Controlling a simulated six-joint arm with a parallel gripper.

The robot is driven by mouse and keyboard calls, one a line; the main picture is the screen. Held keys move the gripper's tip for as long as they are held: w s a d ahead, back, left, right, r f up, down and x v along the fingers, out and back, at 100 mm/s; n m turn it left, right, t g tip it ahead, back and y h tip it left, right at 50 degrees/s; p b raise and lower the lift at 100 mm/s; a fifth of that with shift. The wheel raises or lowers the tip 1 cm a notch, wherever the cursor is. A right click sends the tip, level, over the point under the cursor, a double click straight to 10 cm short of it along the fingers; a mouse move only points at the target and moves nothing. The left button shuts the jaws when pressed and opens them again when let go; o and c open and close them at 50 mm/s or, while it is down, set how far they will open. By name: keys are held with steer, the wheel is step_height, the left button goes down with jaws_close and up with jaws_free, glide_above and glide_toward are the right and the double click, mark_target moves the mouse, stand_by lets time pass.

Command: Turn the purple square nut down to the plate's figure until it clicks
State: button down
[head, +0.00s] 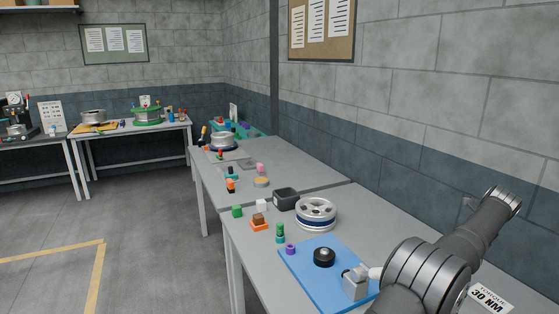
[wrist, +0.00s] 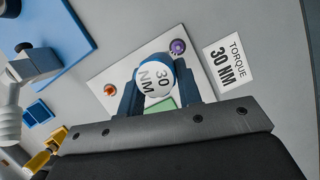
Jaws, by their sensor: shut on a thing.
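In the wrist view my gripper (wrist: 158,90) is shut on a round tool (wrist: 155,76) with a white face marked "30 NM". The purple square nut (wrist: 177,47) sits on a pale base plate (wrist: 104,76), just beyond the tool and up to its right. The tool is apart from the nut in the picture; its lower end is hidden. The figure plate (wrist: 230,62) reads "TORQUE 30 NM" and lies to the right of the nut. It also shows in the head view (head: 490,297), where my gripper and the nut are out of sight.
An orange nut (wrist: 110,90) sits on the base plate's left side. A blue mat (head: 308,272) holds a black round part (head: 324,257) and a grey block (head: 355,284). A wheel (head: 316,213) and dark bin (head: 286,196) stand behind it. A yellow object (wrist: 52,140) shows lower left.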

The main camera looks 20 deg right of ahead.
steer(key=shift+w+d+f, duration=0.1)
steer(key=shift+d+f, duration=1.3)
steer(key=shift+d, duration=0.15)
steer(key=shift+f, duration=0.15)
stand_by(0.6)
steer(key=shift+f, duration=0.8)
steer(key=shift+f, duration=0.5)
steer(key=c, duration=0.9)
jaws_free()
steer(key=shift+c, duration=0.2)
steer(key=v, duration=1.2)
steer(key=shift+f, duration=0.1)
